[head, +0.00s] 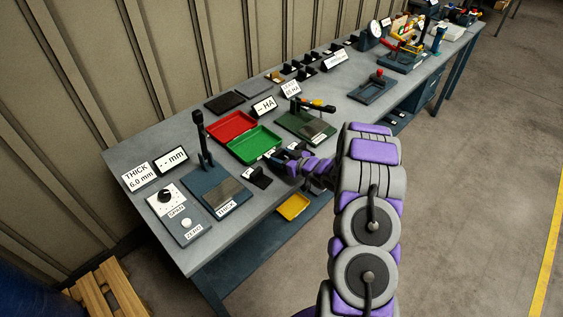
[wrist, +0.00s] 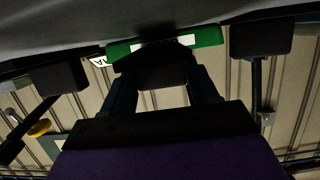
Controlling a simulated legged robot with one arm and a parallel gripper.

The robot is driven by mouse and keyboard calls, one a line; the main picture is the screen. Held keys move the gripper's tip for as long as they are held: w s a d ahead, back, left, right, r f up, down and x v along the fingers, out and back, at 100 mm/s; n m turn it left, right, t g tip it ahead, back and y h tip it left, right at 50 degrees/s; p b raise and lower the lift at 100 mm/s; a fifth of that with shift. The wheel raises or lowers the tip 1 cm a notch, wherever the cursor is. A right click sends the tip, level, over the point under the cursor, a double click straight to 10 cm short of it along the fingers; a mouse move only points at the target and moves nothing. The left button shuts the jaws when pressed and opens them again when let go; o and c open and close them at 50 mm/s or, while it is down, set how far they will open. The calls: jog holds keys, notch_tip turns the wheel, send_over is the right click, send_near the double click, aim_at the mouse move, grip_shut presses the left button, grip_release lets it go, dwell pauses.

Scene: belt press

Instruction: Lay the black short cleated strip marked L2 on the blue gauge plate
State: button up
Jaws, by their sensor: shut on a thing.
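My gripper (head: 284,161) is over the bench's front part, right of the thickness gauge. In the wrist view my gripper (wrist: 163,80) is shut on a black strip (wrist: 160,76) between its fingers. Its marking is not readable. In the head view the held strip is hard to separate from the dark fingers. The blue gauge plate (head: 201,180), labelled THICK, stands to the left of my gripper, with a grey pad (head: 229,191) and an upright black lever. The pad looks bare. The strip is apart from the plate.
A black piece with a white tag (head: 261,178) is between gauge and gripper. Green tray (head: 254,144) and red tray (head: 231,126) lie behind; a dark green device (head: 308,124) stands beyond. A dial box (head: 172,211) is left of the gauge. A yellow tray (head: 293,206) sits below the bench top.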

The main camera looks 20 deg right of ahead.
jog(key=shift+f, duration=0.7)
jog(key=o, duration=1.1)
jog(key=shift+f, duration=0.1)
jog(key=shift+f+b, duration=0.15)
jog(key=shift+b, duration=0.25)
